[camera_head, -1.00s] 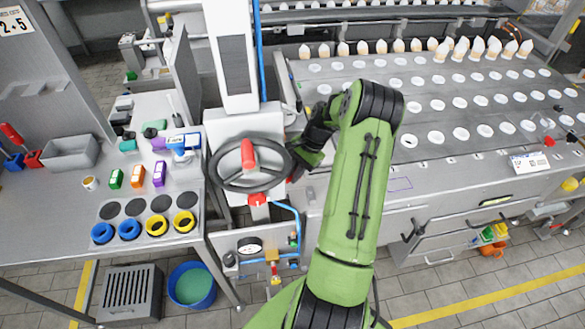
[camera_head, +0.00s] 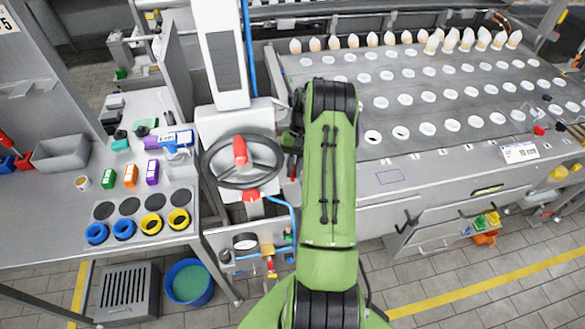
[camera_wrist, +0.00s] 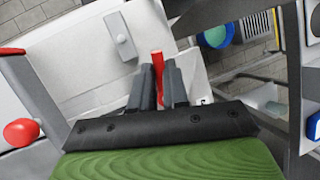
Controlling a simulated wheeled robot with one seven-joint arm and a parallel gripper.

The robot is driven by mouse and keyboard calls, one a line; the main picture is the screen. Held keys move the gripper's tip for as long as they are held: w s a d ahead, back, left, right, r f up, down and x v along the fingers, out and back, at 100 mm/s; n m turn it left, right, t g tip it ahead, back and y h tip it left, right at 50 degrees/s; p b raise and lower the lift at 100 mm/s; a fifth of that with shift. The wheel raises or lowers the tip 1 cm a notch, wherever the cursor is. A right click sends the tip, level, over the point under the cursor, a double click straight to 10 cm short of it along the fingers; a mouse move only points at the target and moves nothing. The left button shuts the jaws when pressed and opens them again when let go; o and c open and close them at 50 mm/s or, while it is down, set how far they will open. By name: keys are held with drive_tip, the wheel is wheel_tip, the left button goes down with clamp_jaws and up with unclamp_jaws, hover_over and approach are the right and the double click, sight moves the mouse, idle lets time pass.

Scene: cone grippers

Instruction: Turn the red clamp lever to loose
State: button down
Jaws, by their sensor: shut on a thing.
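The red clamp lever (camera_wrist: 157,62) shows in the wrist view as a narrow red bar between the two grey fingers of my gripper (camera_wrist: 158,80). My gripper is shut on it, against a white machine body (camera_wrist: 85,55). The fingers hide part of the lever, and I cannot read its clamp position. In the head view my gripper is mostly hidden behind my green arm, just right of the black handwheel (camera_head: 216,178). A little dark red shows there beside the arm, but I cannot tell what it belongs to.
A grey side table (camera_head: 75,205) with blue and yellow rings stands at left. A blue bucket (camera_head: 190,283) is on the floor.

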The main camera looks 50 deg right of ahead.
drive_tip(key=shift+d+n, duration=0.1)
drive_tip(key=shift+n, duration=0.2)
drive_tip(key=c, duration=1.1)
unclamp_jaws()
drive_tip(key=p+v, duration=0.3)
drive_tip(key=v, duration=1.2)
drive_tip(key=shift+d+r, duration=0.15)
drive_tip(key=shift+r, duration=0.25)
